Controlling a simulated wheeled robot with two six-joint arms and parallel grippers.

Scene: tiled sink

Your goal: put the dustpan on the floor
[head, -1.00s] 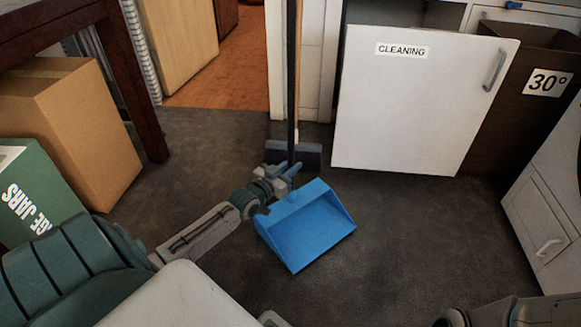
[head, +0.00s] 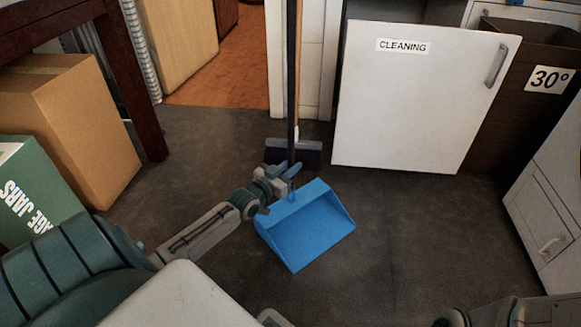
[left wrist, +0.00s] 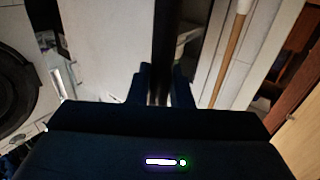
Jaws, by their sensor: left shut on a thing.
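The blue dustpan (head: 310,230) has a long dark upright handle (head: 291,90). Its pan is low over the dark floor (head: 390,240) in the middle of the head view, with its open side toward me. I cannot tell whether it touches the floor. My left gripper (head: 289,174) is shut on the handle just above the pan. In the left wrist view the dark handle (left wrist: 165,45) runs up between the fingers (left wrist: 160,85). My right gripper cannot be made out; only part of my right arm shows at the bottom right.
A broom (head: 310,153) stands upright behind the dustpan. A white door marked CLEANING (head: 420,100) and a brown bin marked 30° (head: 530,90) are at the right. A cardboard box (head: 75,120) and a green box (head: 35,195) are at the left. Floor around the pan is clear.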

